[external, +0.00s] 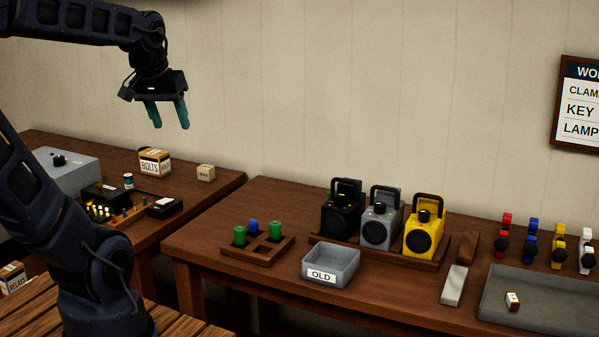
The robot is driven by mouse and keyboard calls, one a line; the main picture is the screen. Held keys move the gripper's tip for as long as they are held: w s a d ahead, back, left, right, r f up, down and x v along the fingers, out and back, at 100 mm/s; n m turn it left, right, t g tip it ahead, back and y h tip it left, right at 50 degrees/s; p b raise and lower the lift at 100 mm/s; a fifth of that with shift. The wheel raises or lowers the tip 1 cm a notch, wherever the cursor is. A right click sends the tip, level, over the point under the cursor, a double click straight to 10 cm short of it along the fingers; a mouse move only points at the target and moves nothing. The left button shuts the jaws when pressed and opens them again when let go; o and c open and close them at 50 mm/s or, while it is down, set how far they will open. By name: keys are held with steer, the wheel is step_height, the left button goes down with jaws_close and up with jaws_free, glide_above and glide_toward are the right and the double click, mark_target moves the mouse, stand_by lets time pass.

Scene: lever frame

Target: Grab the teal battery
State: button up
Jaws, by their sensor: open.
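A wooden rack (232,252) on the right-hand table holds two green cylinders, one at left (240,236) and one at right (275,230), and a blue one (253,226) behind. None of these looks clearly teal. A small white cylinder with a blue-teal band (128,181) stands on the left table; it is too small to tell whether it is a battery. My gripper (171,127) has teal fingers pointing down. It is open and empty, high above the back of the left table, apart from everything.
A BOLTS box (154,162), a cream block (206,172) and a black device (105,196) stand on the left table. The OLD tray (331,267) is beside the rack. Dark, grey and yellow lanterns (426,226) stand farther right. A gap separates the tables.

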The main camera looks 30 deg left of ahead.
steer(key=w+a+n+g, duration=0.1)
steer(key=w+a+n, duration=0.55)
steer(key=w, duration=0.65)
steer(key=n+g, duration=0.3)
steer(key=n, duration=0.8)
glide_above(128, 175)
steer(key=f, duration=1.6)
steer(key=w+f, duration=0.1)
steer(key=f, duration=0.7)
steer(key=shift+d+f, duration=0.25)
steer(key=shift+f, duration=0.1)
steer(key=shift+s+a+f, duration=0.1)
steer(key=shift+a+f, duration=0.15)
steer(key=shift+f, duration=0.25)
step_height(128, 175, down, 5)
steer(key=shift+r, duration=0.1)
steer(key=shift+s+f, duration=0.2)
steer(key=shift+f, duration=1.2)
steer(key=shift+s+f, duration=0.15)
steer(key=shift+f, duration=1.2)
steer(key=c, duration=1.1)
steer(key=shift+c, duration=0.2)
